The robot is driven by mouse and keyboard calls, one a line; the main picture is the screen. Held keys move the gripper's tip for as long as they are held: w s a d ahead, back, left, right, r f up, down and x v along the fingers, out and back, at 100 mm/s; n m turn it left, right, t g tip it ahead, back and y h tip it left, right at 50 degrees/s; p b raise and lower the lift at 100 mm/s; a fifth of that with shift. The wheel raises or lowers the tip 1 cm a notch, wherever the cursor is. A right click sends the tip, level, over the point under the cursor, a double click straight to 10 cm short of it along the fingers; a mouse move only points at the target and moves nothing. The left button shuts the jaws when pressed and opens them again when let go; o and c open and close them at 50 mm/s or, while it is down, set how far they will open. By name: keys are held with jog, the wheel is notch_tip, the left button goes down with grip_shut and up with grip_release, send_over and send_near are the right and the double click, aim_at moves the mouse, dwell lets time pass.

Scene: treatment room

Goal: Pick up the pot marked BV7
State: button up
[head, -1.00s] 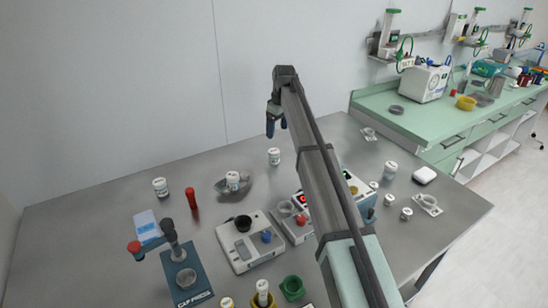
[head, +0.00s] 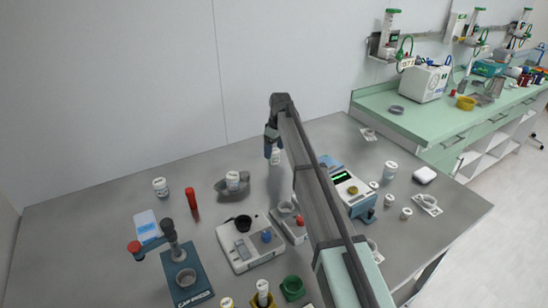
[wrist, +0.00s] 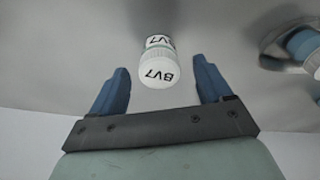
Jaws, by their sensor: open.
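The pot marked BV7 (wrist: 158,68) is white, and its lid and side both carry the black marking in the wrist view. It stands on the grey table and shows between my two blue fingers, apart from both. In the head view, the pot (head: 276,158) is partly hidden behind the fingertips. My gripper (head: 270,154) is open and empty, pointing down above the table near the pot. From these views I cannot tell exactly how far the fingertips are above it.
A grey dish (head: 222,187) holding another white pot (head: 232,179) lies to the left. A red-capped tube (head: 192,198) and a white pot (head: 160,187) stand further left. Devices (head: 246,243) fill the front. Bare table lies behind, up to the wall.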

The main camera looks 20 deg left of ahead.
aim_at(274, 151)
jog(key=shift+w+a+f, duration=0.1)
jog(key=shift+a+f, duration=0.05)
jog(key=shift+f, duration=0.85)
jog(key=shift+w+a+f, duration=0.1)
jog(key=shift+f, duration=0.85)
jog(key=shift+c, duration=0.4)
jog(key=c, duration=1)
